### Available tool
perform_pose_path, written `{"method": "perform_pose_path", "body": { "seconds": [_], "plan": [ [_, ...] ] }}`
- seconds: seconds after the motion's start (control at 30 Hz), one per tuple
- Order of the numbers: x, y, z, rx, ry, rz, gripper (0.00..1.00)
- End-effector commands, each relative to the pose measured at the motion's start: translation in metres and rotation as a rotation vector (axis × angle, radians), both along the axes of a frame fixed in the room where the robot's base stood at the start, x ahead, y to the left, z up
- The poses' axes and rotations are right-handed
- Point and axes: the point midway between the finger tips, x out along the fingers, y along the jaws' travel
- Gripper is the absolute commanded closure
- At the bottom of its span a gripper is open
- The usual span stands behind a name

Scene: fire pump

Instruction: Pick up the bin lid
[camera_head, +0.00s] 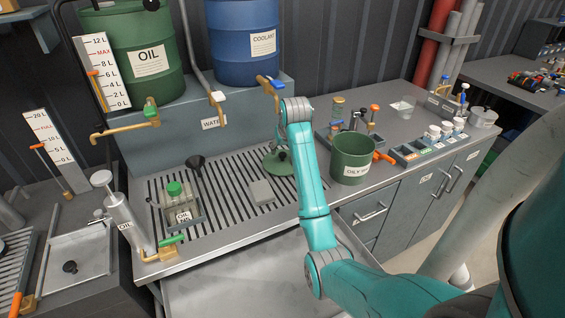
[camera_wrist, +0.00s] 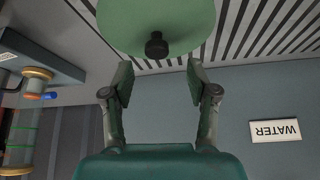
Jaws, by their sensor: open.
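The bin lid is a round green disc (camera_head: 272,164) with a black knob, lying on the slatted grate of the bench. My arm partly covers it in the head view. In the wrist view the lid (camera_wrist: 135,12) is at the top edge, partly cut off, with its black knob (camera_wrist: 157,46) pointing toward my fingers. My gripper (camera_wrist: 153,75) is open and empty, its two fingertips apart, near the knob and not around it. The fingers are hidden in the head view. The green oily bin (camera_head: 352,170) stands uncovered on the bench to the right.
A grey block (camera_head: 261,192), a black funnel (camera_head: 196,166) and an oil container (camera_head: 178,205) are on the grate left of the lid. Taps and the WATER label (camera_head: 213,123) are on the raised ledge behind. Trays and jars (camera_head: 420,148) lie right of the bin.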

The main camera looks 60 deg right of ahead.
Motion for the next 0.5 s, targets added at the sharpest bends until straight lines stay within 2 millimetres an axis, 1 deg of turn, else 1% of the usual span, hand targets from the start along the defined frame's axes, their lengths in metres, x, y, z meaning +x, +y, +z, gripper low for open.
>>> {"method": "perform_pose_path", "body": {
  "seconds": [0.13, 0.3, 0.4, 0.5],
  "plan": [
    [0.002, -0.004, -0.011, 0.001, 0.001, 0.0, 0.42],
    [0.008, -0.014, -0.033, 0.002, 0.002, 0.0, 0.42],
    [0.013, -0.017, -0.042, 0.001, 0.001, 0.0, 0.42],
    [0.015, -0.019, -0.047, 0.001, 0.001, 0.0, 0.42]
  ]
}}
